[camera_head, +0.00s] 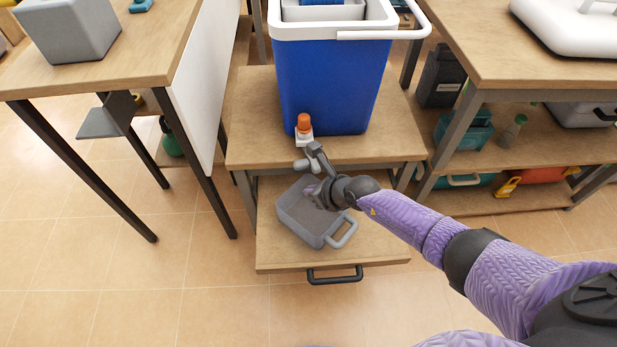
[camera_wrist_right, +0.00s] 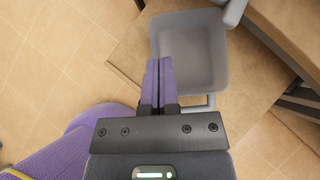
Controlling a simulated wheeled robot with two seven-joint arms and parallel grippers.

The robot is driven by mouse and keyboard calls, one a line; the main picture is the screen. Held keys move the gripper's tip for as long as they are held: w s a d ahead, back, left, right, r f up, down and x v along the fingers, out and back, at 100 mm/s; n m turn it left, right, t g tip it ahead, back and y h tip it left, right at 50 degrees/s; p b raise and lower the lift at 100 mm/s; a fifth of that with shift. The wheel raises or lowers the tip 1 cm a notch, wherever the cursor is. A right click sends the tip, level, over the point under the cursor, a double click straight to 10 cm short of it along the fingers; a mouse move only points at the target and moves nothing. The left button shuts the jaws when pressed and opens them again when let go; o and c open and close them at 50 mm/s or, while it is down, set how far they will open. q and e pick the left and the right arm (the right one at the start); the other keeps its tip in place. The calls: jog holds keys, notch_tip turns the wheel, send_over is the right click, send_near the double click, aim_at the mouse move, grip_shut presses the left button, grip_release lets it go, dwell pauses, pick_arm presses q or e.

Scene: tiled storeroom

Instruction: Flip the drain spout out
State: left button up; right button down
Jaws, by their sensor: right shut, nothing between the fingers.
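The blue cooler (camera_head: 335,85) stands on a wooden shelf in the head view. Low on its front is a small white fitting with an orange cap (camera_head: 304,123). Just below it, a grey spout-like piece (camera_head: 302,164) juts forward past the shelf edge; a grey piece also shows at the top of the right wrist view (camera_wrist_right: 235,12). My right gripper (camera_head: 311,191) is shut and empty, with its purple fingers (camera_wrist_right: 159,62) over the grey bin and below the spout-like piece. My wrist hides part of this area. My left gripper is not in view.
An open grey bin (camera_head: 328,234) with a handle sits on a lower wooden pull-out board (camera_head: 275,258) below the cooler. A table (camera_head: 190,20) stands at left and a workbench with loaded shelves (camera_head: 525,60) at right. The tiled floor in front is clear.

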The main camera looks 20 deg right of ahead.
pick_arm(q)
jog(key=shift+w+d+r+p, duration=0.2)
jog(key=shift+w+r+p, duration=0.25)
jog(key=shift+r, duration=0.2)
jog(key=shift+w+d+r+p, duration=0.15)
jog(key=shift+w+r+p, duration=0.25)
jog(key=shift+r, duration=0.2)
pick_arm(e)
jog(key=shift+s+r, duration=0.95)
jog(key=shift+s, duration=0.1)
